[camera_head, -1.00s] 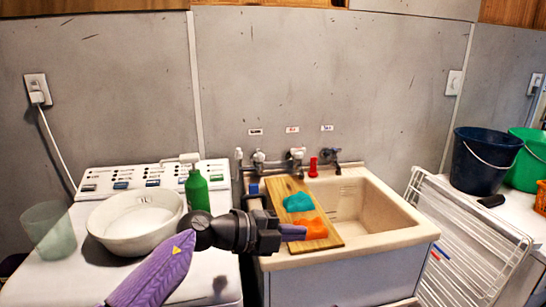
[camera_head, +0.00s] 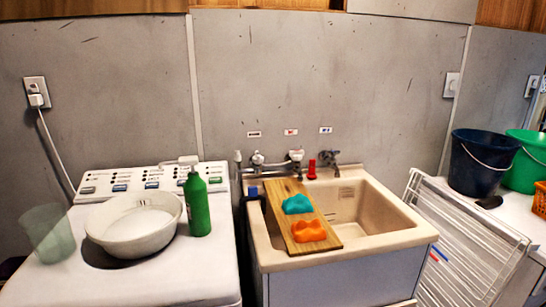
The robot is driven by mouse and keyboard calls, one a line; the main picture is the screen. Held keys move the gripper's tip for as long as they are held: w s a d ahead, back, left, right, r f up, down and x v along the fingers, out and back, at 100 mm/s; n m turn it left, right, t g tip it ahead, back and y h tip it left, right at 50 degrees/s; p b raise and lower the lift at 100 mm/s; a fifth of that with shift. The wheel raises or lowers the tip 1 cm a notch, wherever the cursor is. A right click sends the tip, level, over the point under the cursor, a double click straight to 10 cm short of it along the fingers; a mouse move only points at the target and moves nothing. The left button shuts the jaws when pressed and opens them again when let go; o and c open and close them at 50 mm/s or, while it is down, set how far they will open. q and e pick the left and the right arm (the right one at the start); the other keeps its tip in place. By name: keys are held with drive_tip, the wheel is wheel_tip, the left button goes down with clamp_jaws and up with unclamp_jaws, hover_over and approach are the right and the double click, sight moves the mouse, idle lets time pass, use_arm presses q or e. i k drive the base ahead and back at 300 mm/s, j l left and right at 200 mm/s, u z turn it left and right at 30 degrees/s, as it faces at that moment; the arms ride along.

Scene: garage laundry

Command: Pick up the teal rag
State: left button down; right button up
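The teal rag (camera_head: 297,204) lies crumpled on a wooden board (camera_head: 284,190) that rests across the left part of the sink (camera_head: 386,242). An orange rag (camera_head: 308,231) lies on the same board, just in front of the teal one. Neither of my grippers shows in the head view, and nothing covers the teal rag.
A washing machine at left bears a white bowl (camera_head: 133,226), a green bottle (camera_head: 197,204) and a translucent cup (camera_head: 48,232). Taps (camera_head: 295,160) and a red object (camera_head: 312,169) stand behind the board. A white drying rack (camera_head: 462,240) and buckets (camera_head: 482,160) are at right.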

sight(299, 204)
drive_tip(key=i+l+u, duration=0.2)
drive_tip(key=l+u, duration=0.25)
drive_tip(key=l, duration=0.15)
drive_tip(key=i+l+u, duration=0.2)
drive_tip(key=l, duration=0.15)
drive_tip(key=l+u, duration=0.25)
drive_tip(key=i+l, duration=0.05)
drive_tip(key=l, duration=0.05)
